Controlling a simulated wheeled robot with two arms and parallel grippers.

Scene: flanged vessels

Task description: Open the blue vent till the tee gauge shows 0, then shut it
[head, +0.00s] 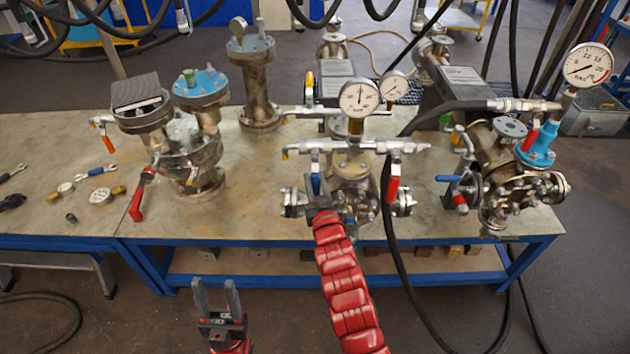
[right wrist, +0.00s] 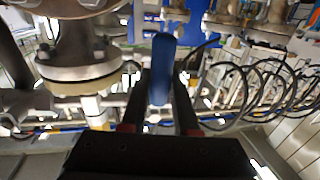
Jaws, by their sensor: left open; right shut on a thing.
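The blue vent handle (head: 316,183) hangs down from the left part of the horizontal pipe on the middle vessel (head: 350,168). My right gripper (head: 318,203) is shut on this handle; in the right wrist view the blue handle (right wrist: 162,65) stands between its two dark fingers (right wrist: 160,100). The tee gauge (head: 360,98) stands upright above that pipe; its dark needle points roughly upward, but the numbers are too small to read. My left gripper (head: 216,290) is open and empty in front of the bench, its fingers pointing up.
A red handle (head: 393,188) hangs at the right of the same pipe. A larger gauge (head: 588,65) stands on the right vessel. A black hose (head: 388,215) runs down beside my right arm. Several vessels and loose parts occupy the bench (head: 255,210) left of it.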

